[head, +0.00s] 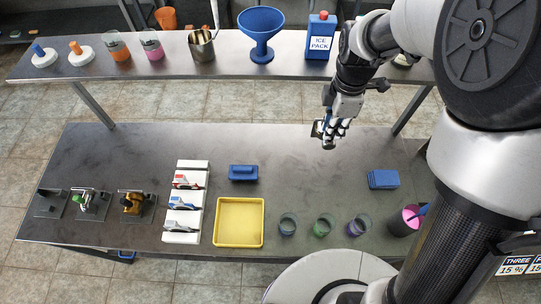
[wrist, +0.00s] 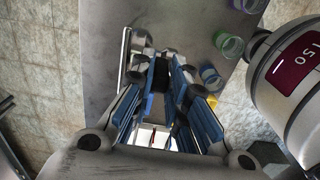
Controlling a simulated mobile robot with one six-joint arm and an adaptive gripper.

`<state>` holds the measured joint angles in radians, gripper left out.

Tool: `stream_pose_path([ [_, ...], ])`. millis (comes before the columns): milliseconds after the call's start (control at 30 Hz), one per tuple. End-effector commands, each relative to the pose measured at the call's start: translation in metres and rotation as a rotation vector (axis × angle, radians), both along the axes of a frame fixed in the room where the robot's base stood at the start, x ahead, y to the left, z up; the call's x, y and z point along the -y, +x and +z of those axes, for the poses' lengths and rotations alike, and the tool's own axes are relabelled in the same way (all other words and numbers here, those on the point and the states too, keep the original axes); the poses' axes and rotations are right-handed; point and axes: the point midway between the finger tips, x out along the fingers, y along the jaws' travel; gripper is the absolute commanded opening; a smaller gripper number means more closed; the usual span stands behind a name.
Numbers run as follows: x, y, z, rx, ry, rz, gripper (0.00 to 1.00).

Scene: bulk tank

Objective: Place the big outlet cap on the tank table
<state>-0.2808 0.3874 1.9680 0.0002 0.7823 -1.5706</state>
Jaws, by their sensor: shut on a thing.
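My gripper (head: 329,137) hangs above the back right part of the dark metal table (head: 130,150). It is shut on a small grey, dark-faced piece (head: 317,128), which looks like the big outlet cap. I cannot tell how far the piece is above the table.
A yellow tray (head: 239,222), a blue block (head: 243,173), a white rack (head: 183,237), several clear cups (head: 322,226), blue pads (head: 383,179) and a dark pink-filled cup (head: 405,219) stand on the table. A raised shelf (head: 180,62) runs behind.

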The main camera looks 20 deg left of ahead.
Motion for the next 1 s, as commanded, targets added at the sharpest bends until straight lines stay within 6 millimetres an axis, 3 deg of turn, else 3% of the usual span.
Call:
stream_pose_path([
  [133, 0.0, 0.0, -0.004, 0.0, 0.0, 0.0, 0.0],
  [233, 0.0, 0.0, -0.021, -0.003, -0.001, 0.0, 0.0],
  [700, 0.0, 0.0, -0.14, -0.003, -0.001, -0.001, 0.0],
  [1000, 0.0, 0.0, -0.164, 0.001, 0.0, -0.001, 0.0],
])
